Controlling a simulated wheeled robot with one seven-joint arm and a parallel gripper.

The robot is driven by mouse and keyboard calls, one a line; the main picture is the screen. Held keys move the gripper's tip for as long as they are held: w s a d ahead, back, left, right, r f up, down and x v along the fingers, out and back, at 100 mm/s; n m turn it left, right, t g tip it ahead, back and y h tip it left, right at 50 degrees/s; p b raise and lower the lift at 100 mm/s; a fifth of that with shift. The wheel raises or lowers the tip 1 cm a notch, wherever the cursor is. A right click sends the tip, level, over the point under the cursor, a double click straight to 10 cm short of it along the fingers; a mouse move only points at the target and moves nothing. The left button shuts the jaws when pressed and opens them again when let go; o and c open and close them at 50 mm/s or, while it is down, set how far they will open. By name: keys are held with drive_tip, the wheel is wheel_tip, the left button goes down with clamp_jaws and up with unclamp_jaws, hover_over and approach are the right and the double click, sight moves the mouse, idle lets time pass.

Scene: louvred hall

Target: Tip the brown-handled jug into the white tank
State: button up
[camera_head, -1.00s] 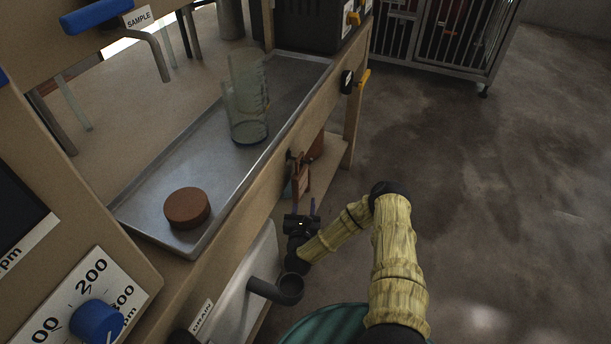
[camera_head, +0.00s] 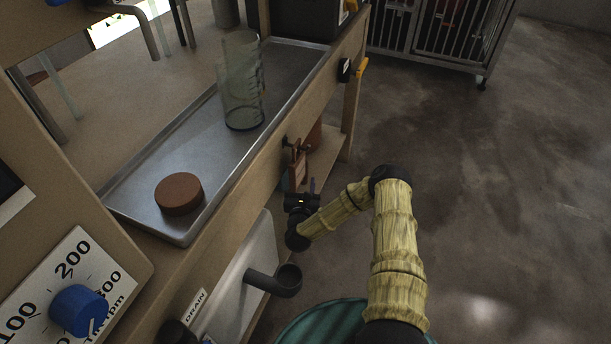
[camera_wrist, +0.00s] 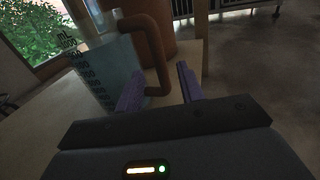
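The brown-handled jug (camera_wrist: 108,72) stands on a shelf in the wrist view, bluish and see-through with mL markings. Its brown handle (camera_wrist: 160,50) faces my gripper. My gripper (camera_wrist: 160,88) is open, with its purple fingers on either side of the handle's lower part; I cannot tell whether they touch it. In the head view my gripper (camera_head: 302,192) is just below the brown handle (camera_head: 297,165), and the jug's body is mostly hidden by the bench edge. A white tank (camera_head: 238,280) sits low at the bench front, next to a DRAIN label.
A metal tray (camera_head: 205,140) on the bench holds a tall glass vessel (camera_head: 241,85) and a brown disc (camera_head: 179,194). A dark drain pipe (camera_head: 275,281) sticks out near the tank. A brown container (camera_wrist: 150,30) stands behind the jug. Open floor lies to the right.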

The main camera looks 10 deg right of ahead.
drive_tip(key=shift+b+x, duration=0.75)
drive_tip(key=shift+x, duration=1.65)
clamp_jaws()
drive_tip(key=shift+r+p, duration=1.7)
drive_tip(key=shift+r, duration=0.5)
drive_tip(key=shift+f, duration=0.1)
